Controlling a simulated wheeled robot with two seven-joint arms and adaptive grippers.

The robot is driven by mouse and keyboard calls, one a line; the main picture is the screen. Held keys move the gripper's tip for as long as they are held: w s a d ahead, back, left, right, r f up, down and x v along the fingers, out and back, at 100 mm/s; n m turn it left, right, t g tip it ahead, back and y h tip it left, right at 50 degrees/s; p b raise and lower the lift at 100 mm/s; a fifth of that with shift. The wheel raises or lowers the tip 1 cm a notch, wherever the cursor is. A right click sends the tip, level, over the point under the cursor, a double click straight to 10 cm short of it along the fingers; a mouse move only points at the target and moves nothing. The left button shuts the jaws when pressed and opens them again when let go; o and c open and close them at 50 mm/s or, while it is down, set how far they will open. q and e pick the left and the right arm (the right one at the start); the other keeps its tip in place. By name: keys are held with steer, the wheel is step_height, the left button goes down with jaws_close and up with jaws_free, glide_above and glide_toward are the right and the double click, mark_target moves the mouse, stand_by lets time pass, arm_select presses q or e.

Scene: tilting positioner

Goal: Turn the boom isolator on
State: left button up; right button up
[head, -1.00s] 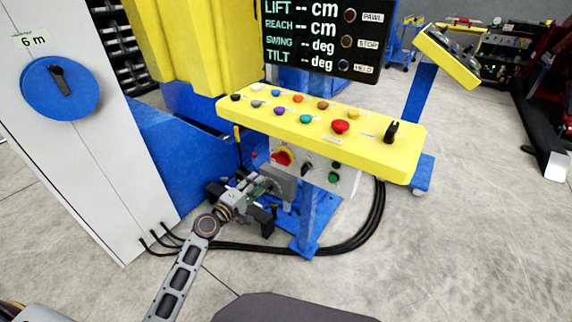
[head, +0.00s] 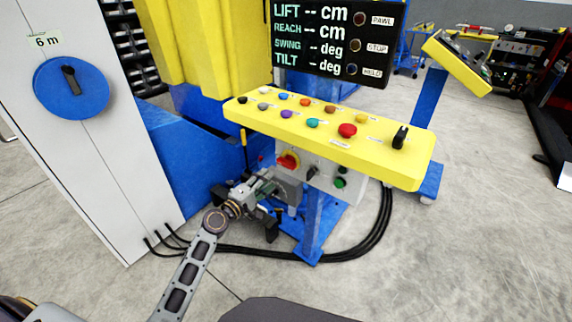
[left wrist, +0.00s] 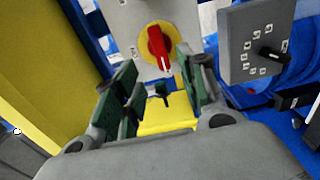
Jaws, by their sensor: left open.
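A red rotary handle on a yellow disc (head: 288,160), which looks like the isolator, sits on the grey panel under the yellow console. In the left wrist view the red handle (left wrist: 158,47) lies nearly upright in the picture, its lower end slightly right; I cannot read a label. My left gripper (head: 268,190) is low in front of that panel, just below the handle in the head view. In the left wrist view its green-padded fingers (left wrist: 158,84) are apart and empty, with the handle beyond the tips, not touched. My right gripper is not in view.
The yellow console (head: 330,138) with several coloured buttons overhangs the panel. A grey box with a black selector (left wrist: 258,50) stands at right in the wrist view. A cabinet with a blue dial (head: 71,88) is at left. Black cables (head: 335,250) cross the floor.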

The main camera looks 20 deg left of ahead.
mark_target(284, 165)
arm_select(q)
steer(key=shift+b+x, duration=0.35)
steer(key=shift+x, duration=5.75)
steer(key=shift+f, duration=0.1)
jaws_close()
